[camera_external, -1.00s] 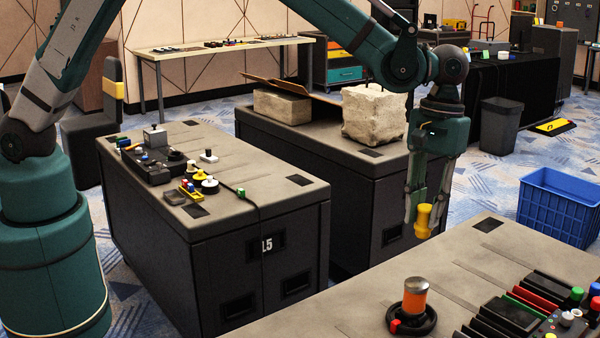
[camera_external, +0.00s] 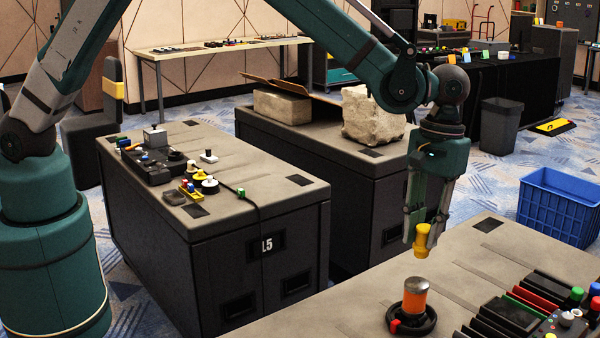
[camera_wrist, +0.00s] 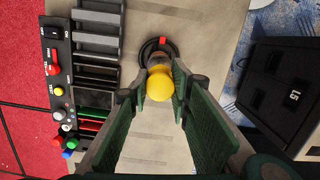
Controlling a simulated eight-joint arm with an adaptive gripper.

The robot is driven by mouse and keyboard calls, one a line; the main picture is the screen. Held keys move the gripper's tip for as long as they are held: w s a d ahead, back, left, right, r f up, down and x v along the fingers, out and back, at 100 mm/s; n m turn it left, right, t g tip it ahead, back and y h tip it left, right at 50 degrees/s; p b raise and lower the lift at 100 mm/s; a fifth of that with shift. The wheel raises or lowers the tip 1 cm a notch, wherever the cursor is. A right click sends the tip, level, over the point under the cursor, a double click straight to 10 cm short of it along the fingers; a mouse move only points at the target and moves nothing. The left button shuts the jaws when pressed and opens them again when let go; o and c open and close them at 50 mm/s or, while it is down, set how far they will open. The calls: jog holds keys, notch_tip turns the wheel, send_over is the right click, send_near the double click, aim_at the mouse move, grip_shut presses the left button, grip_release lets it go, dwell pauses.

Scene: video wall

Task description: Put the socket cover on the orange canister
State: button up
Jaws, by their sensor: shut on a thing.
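The socket cover appears to be the yellow piece (camera_external: 422,240) held between the fingertips of my gripper (camera_external: 421,228). It is roughly upright and shows as a round yellow top in the wrist view (camera_wrist: 160,86). My gripper is shut on it. The orange canister (camera_external: 415,299) stands upright in a black round base with a red part, on the near case top. The yellow piece is above the canister and apart from it. In the wrist view the canister is mostly hidden behind the yellow piece, with its black base (camera_wrist: 146,50) showing around it.
The near case top (camera_external: 345,308) is bare left of the canister. Black modules and coloured buttons (camera_external: 520,310) lie to its right. Another case (camera_external: 262,195) with small parts stands at left. A blue crate (camera_external: 560,205) is on the floor at right.

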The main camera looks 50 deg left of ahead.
aim_at(421, 257)
jog(key=shift+f, duration=1.25)
jog(key=shift+f, duration=1.9)
jog(key=shift+f+b, duration=0.2)
jog(key=shift+b, duration=0.1)
jog(key=o, duration=0.7)
jog(key=shift+r, duration=0.15)
jog(key=r, duration=0.4)
jog(key=w+r, duration=0.1)
jog(key=r, duration=0.3)
jog(key=r+p, duration=0.1)
jog(key=r, duration=0.3)
jog(key=shift+w, duration=0.25)
